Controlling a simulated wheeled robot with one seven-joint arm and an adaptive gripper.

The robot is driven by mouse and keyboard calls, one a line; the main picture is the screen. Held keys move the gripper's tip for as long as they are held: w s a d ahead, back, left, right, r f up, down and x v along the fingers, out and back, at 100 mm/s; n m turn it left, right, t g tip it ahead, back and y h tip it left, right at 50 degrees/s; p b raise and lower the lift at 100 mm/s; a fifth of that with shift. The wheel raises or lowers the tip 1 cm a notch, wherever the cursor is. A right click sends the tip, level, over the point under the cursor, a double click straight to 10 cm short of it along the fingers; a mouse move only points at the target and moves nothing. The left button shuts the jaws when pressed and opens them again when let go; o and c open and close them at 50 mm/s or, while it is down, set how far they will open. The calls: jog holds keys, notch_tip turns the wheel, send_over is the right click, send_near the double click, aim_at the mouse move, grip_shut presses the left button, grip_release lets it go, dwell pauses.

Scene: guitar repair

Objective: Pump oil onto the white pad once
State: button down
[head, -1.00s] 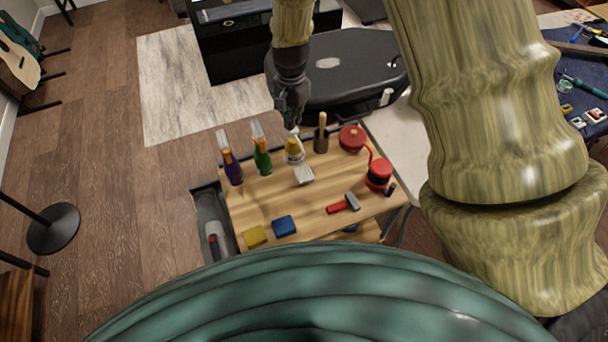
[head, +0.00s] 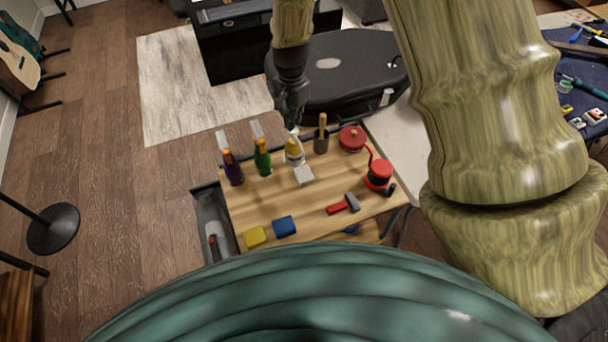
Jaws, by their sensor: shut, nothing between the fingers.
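A bottle with a yellow label and a white pump top (head: 294,153) stands upright near the back of the wooden cart top. The white pad (head: 304,176) lies on the cart just in front of it. My gripper (head: 291,122) points down from above, directly over the pump top. Its fingers are dark and small in the picture; they are shut with nothing between them. I cannot tell whether the fingertips touch the pump top.
Purple (head: 233,169) and green (head: 263,159) bottles stand left of the pump bottle. A dark cup with a wooden handle (head: 321,140) and red containers (head: 352,138) (head: 379,175) are to the right. A red-handled hammer (head: 344,204), a yellow block (head: 255,236) and a blue block (head: 284,226) lie in front.

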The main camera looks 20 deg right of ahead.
jog(key=shift+s+f+b, duration=0.1)
jog(key=shift+f+b, duration=0.5)
jog(key=shift+f, duration=1.15)
jog(key=shift+r, duration=0.2)
jog(key=shift+r+p, duration=1.4)
jog(key=shift+r, duration=0.1)
notch_tip(320, 180, up, 6)
jog(key=p, duration=0.4)
jog(key=shift+p, duration=0.35)
jog(key=shift+d, duration=0.1)
